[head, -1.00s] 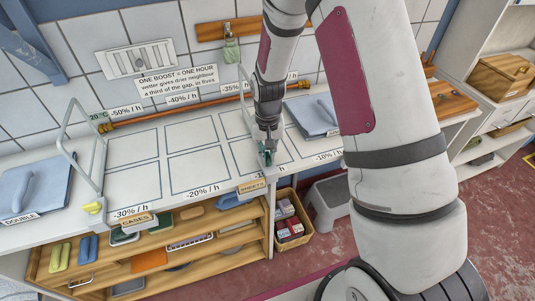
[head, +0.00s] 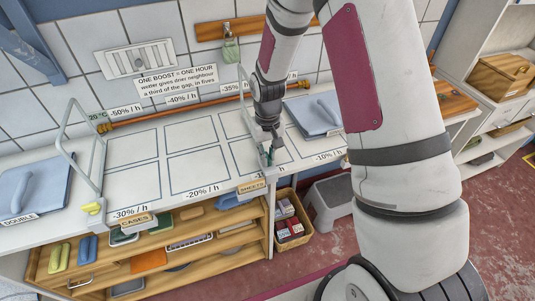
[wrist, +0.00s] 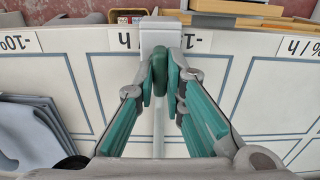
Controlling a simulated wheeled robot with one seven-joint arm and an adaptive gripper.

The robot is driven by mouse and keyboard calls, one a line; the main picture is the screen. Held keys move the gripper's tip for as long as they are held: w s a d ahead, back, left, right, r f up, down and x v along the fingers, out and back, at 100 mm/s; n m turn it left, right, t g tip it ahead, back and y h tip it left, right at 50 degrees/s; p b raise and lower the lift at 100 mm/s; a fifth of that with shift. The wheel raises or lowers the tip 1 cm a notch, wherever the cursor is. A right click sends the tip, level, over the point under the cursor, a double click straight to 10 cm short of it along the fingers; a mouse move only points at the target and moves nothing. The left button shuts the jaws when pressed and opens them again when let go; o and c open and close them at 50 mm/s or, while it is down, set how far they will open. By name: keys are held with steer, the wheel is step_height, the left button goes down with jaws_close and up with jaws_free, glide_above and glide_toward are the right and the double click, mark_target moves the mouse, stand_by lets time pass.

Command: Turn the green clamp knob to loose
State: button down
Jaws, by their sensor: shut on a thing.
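My gripper (head: 267,156) is at the front edge of the white table, at the foot of the right wire hoop (head: 243,88). In the wrist view, my gripper's teal-padded fingers (wrist: 163,85) converge and are shut on the green clamp knob, just in front of a white clamp block (wrist: 160,34). A yellow knob (head: 92,208) sits at the foot of the left wire hoop (head: 75,150).
Folded blue cloths lie on the table at the left (head: 32,190) and right (head: 314,116). Below is a wooden shelf (head: 200,243) with several items. A basket of boxes (head: 291,226) and a grey step stool (head: 330,205) stand on the floor. The table's marked squares are bare.

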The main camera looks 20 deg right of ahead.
steer(key=c, duration=1.7)
jaws_free()
steer(key=shift+o, duration=0.2)
steer(key=shift+r, duration=0.1)
step_height(320, 180, up, 12)
steer(key=s+r+t, duration=0.1)
steer(key=s+r, duration=0.3)
steer(key=r, duration=0.3)
steer(key=s+r+t, duration=0.2)
steer(key=s+r, duration=0.3)
steer(key=r, duration=0.3)
steer(key=s+r+t, duration=0.1)
steer(key=s+r, duration=0.2)
steer(key=s, duration=0.4)
steer(key=s+r+t, duration=0.1)
steer(key=s+r, duration=0.2)
steer(key=s, duration=0.4)
steer(key=shift+s+r+t, duration=0.15)
steer(key=shift+s+t, duration=0.15)
